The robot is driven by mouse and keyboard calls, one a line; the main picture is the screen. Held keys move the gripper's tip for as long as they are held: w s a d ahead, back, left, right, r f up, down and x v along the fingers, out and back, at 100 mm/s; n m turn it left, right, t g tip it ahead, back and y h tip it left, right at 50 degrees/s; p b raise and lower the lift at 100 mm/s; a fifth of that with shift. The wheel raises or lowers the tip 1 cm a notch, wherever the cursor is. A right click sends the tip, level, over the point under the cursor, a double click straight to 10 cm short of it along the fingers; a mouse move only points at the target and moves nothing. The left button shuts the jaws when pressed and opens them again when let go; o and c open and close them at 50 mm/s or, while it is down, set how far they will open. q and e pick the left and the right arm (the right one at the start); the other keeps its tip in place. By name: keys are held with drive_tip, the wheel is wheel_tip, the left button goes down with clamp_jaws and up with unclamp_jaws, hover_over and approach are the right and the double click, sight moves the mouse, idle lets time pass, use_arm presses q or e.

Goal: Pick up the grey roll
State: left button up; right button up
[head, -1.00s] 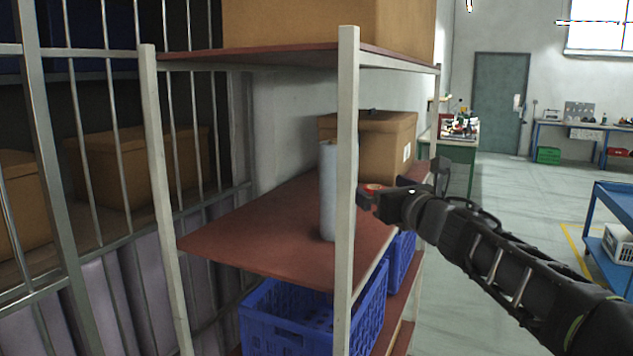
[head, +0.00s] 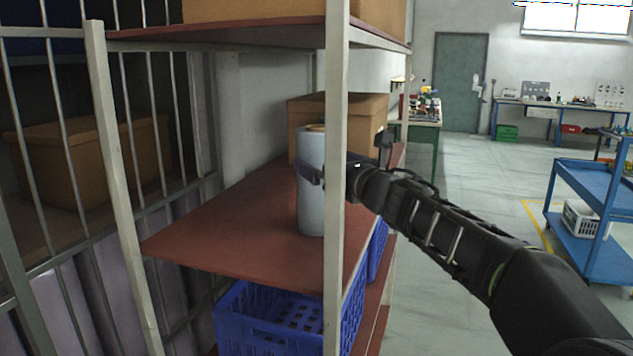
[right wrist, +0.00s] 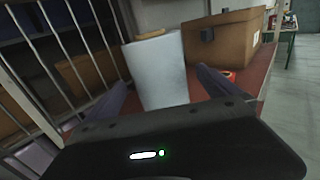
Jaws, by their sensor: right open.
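The grey roll (head: 311,200) stands upright on the red-brown middle shelf (head: 230,225), just left of the white front post in the head view. My right gripper (head: 312,176) reaches in from the right, partly hidden behind that post, with a finger showing at the roll's upper half. In the right wrist view the grey roll (right wrist: 160,72) stands ahead between the two spread fingers (right wrist: 168,95). The right gripper is open, and I cannot tell whether either finger touches the roll. My left gripper is not in view.
The white shelf post (head: 336,200) stands close in front of my right gripper. A cardboard box (head: 362,112) sits behind the roll, with a small red item (right wrist: 229,74) near it. A blue crate (head: 262,318) is below. The shelf's left part is bare.

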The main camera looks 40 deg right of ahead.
drive_tip(key=w, duration=0.3)
drive_tip(key=w+p, duration=0.1)
drive_tip(key=w, duration=0.1)
drive_tip(key=shift+w+d+r, duration=0.1)
drive_tip(key=shift+d, duration=0.25)
drive_tip(key=shift+c, duration=0.2)
drive_tip(key=shift+r, duration=0.1)
drive_tip(key=c, duration=1.9)
